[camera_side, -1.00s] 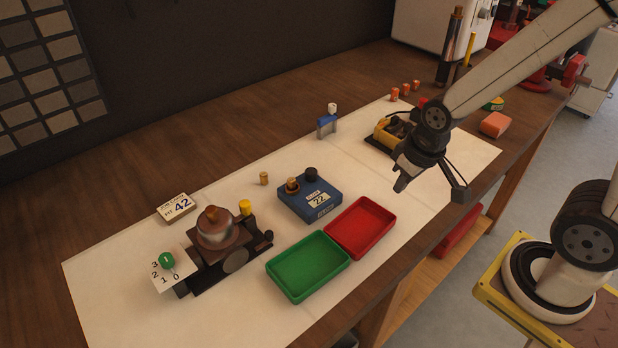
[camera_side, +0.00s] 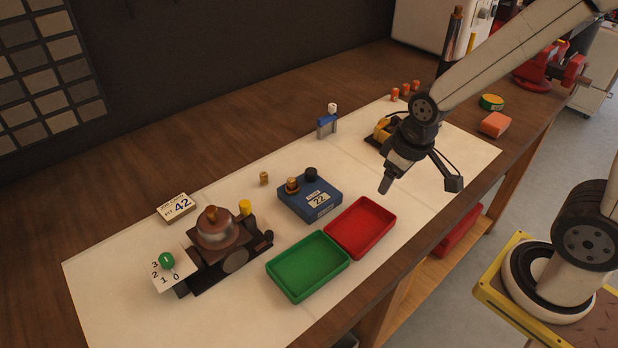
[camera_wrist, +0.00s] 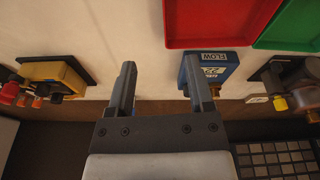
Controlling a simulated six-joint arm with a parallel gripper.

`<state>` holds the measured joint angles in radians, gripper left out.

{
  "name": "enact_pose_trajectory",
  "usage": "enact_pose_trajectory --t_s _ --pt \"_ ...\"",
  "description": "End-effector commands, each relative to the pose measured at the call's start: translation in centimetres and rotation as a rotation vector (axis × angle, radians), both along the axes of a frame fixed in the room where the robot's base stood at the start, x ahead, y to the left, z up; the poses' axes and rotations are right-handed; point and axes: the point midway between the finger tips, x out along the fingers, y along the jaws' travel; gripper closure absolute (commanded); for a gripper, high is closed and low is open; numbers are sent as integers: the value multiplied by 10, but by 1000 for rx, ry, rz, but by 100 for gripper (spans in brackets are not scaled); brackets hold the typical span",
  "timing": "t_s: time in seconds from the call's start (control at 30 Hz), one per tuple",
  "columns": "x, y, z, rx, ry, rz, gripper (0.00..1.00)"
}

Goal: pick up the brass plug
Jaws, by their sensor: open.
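A small brass cylinder (camera_side: 264,178), which looks like the brass plug, stands upright on the pale mat in the side view. It is left of and behind the blue box (camera_side: 318,204). A second brass piece (camera_side: 292,185) sits on top of that box, beside a black knob (camera_side: 311,174). My gripper (camera_side: 386,184) is open and empty, above the mat to the right of the blue box and apart from both brass pieces. In the wrist view my gripper's fingers (camera_wrist: 160,70) stand wide apart, and the right one partly covers the blue box (camera_wrist: 214,70). I cannot make out the standing cylinder there.
A red tray (camera_side: 392,235) and a green tray (camera_side: 340,276) lie in front of the blue box. A brown fixture (camera_side: 215,237) with a yellow cap stands left. A blue stand (camera_side: 327,124) is behind; a yellow device (camera_side: 380,131) sits partly behind my gripper.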

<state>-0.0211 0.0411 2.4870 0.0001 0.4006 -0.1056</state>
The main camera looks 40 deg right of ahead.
Motion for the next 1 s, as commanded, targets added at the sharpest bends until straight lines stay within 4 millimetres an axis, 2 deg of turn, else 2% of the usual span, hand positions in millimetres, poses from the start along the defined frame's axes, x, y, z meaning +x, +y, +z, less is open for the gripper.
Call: enact_pose_trajectory --t_s 0.27,0.6,0.8,1.0 --pt "55 25 13 -63 54 386 33" --pt "122 72 28 -127 123 951 33" --pt "149 100 34 -148 155 1248 33" --pt "162 115 38 -157 169 1411 33"
